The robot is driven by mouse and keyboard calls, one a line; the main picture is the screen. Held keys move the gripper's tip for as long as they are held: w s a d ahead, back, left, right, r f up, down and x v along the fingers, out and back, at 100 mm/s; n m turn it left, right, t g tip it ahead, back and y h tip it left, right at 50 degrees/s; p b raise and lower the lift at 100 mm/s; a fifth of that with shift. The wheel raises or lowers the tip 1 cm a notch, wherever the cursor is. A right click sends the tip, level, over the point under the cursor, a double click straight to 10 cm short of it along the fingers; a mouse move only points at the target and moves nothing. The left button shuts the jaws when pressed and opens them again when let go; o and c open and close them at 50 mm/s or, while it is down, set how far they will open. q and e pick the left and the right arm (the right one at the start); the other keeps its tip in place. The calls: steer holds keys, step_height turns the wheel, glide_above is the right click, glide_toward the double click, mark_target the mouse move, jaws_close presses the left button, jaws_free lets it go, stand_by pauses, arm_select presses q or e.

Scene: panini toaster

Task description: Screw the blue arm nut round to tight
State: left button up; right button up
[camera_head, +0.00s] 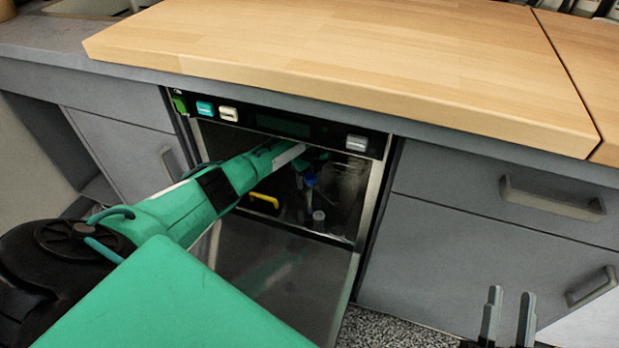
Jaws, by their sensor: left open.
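A small blue part (310,180), which looks like the blue arm nut, shows inside the dark cavity of the machine (345,205) under the counter. It sits on top of a thin upright piece; its exact turn cannot be told. My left arm reaches into the cavity from the left. My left gripper (312,160) is open, just above or beside the blue part; its fingers are dark and hard to make out, so contact cannot be told. My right gripper (508,318) is at the bottom right, open and empty, fingers pointing up, away from the machine.
The machine's door (285,270) is lowered open below the cavity. A yellow handle-like piece (264,200) and a small grey cap (318,216) are inside. A wooden worktop (350,45) overhangs above. Grey drawers with handles (552,198) stand to the right.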

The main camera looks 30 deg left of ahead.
arm_select(q)
step_height(320, 180, up, 12)
steer(key=p, duration=0.3)
steer(key=shift+p, duration=0.3)
steer(key=shift+f, duration=0.1)
steer(key=shift+p, duration=0.4)
